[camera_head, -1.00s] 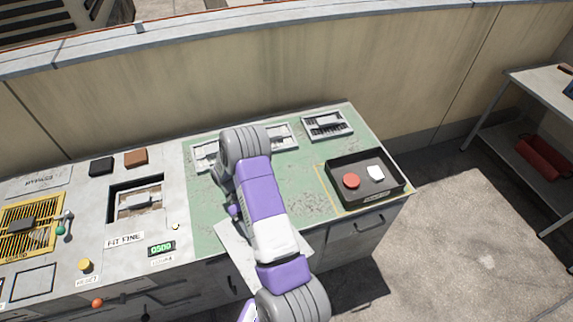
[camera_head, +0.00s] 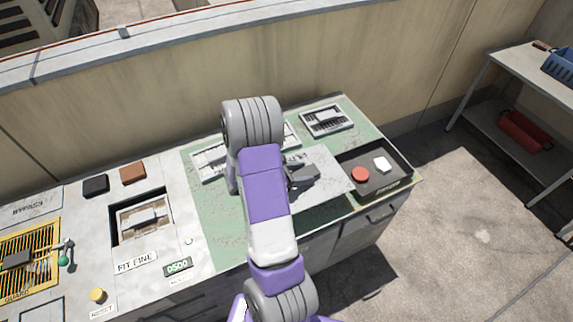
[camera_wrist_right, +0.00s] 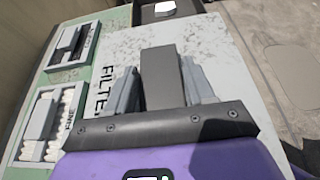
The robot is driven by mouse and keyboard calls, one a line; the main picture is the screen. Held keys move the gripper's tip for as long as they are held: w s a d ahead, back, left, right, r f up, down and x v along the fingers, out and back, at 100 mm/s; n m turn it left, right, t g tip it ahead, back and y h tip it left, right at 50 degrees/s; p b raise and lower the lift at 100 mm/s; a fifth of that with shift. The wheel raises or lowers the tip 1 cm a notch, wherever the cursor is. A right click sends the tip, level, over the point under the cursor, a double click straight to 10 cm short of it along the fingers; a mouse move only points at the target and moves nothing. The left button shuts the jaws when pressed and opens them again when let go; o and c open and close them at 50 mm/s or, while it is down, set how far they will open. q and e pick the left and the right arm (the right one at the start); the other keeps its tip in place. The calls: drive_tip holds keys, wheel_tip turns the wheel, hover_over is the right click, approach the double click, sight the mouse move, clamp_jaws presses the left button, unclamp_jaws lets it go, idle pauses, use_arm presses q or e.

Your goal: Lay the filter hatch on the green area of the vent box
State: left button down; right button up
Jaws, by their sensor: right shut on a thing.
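The filter hatch is a pale grey flat panel (camera_head: 330,172) with a dark handle bar; in the wrist view its panel (camera_wrist_right: 222,62) carries the printed word FILTER. My right gripper (camera_head: 302,176) is shut on the handle, its fingers on either side of the bar in the wrist view (camera_wrist_right: 163,85). The hatch is over the right part of the green area (camera_head: 225,235) of the vent box, its right corner overlapping the black tray in the picture. I cannot tell whether it touches the surface. My arm hides its left part. My left gripper is not in view.
The black tray (camera_head: 398,160) holds a red round piece (camera_head: 360,174) and a white piece (camera_head: 381,164). Slatted frames (camera_head: 327,120) lie along the back of the green area. A recessed opening (camera_head: 140,220) and a yellow grille (camera_head: 28,255) are at left. The front-left green is bare.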

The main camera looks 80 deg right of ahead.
wheel_tip(320, 180, down, 10)
drive_tip(key=b, duration=0.3)
drive_tip(key=shift+d, duration=0.1)
drive_tip(key=shift+b, duration=0.3)
drive_tip(key=o, duration=1.3)
drive_tip(key=shift+w+r, duration=0.15)
drive_tip(key=p+v, duration=0.2)
drive_tip(key=v, duration=0.9)
drive_tip(key=shift+w+a+r+p, duration=0.15)
drive_tip(key=shift+a+p, duration=0.15)
drive_tip(key=shift+a, duration=0.05)
